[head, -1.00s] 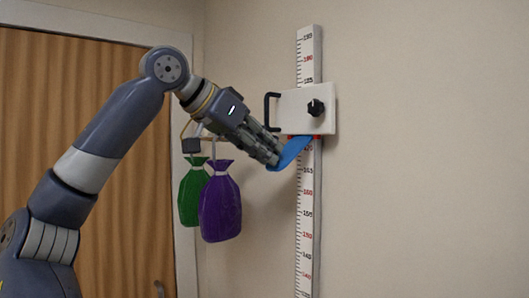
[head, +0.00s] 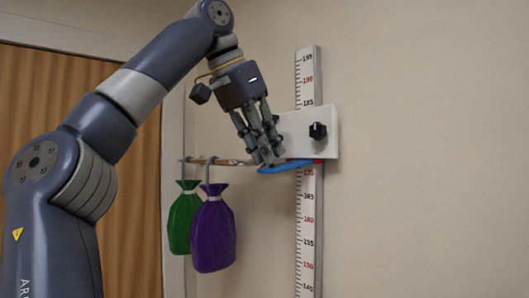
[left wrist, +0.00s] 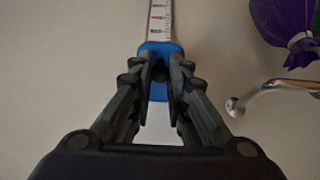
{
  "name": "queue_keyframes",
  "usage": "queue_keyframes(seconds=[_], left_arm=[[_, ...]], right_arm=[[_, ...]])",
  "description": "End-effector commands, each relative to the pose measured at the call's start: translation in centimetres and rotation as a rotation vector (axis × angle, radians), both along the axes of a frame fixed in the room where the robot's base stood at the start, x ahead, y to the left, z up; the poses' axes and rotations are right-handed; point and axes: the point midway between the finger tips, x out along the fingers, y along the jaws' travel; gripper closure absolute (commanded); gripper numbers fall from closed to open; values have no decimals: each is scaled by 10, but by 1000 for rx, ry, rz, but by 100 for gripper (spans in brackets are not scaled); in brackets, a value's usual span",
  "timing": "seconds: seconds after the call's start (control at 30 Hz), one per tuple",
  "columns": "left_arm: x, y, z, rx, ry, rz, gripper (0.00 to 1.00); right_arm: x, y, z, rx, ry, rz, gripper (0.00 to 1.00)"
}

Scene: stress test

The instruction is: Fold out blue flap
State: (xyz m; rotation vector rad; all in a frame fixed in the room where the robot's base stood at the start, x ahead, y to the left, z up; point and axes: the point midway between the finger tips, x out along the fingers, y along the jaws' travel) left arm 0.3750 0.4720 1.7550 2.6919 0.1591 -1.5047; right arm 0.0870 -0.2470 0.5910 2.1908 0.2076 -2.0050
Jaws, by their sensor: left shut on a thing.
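The blue flap (head: 287,166) sticks out to the left from the bottom edge of the white slider block (head: 324,137), close to level. My left gripper (head: 266,160) comes down from above with its fingers at the flap's outer end and is shut on it. In the left wrist view the blue flap (left wrist: 159,50) lies between and beyond the fingertips, in front of the ruled post. The block's left part is hidden behind the gripper. My right gripper is in neither current view.
The block sits on an upright white measuring post (head: 308,215) on the wall. A green bag (head: 182,222) and a purple bag (head: 213,235) hang from a rod left of the post, just below my gripper. The wall to the right is clear.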

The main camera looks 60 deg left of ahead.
Motion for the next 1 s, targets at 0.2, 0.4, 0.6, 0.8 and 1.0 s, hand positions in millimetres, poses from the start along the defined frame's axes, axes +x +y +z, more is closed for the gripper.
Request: queue_keyframes(seconds=[0.2, 0.4, 0.6, 0.8, 1.0], left_arm=[[2, -1, 3, -6, 34, -2, 100], [2, -2, 4, -8, 42, -5, 100], [2, -2, 4, -8, 43, -6, 100], [2, -2, 4, -8, 44, -6, 64], [2, -2, 4, -8, 43, -5, 63]], right_arm=[[0, 13, 0, 16, 0, -2, 60], [0, 20, 0, 24, -1, 1, 60], [0, 17, 0, 20, -2, 2, 60], [0, 12, 0, 14, -2, 3, 60], [1, 9, 0, 11, -2, 1, 60]])
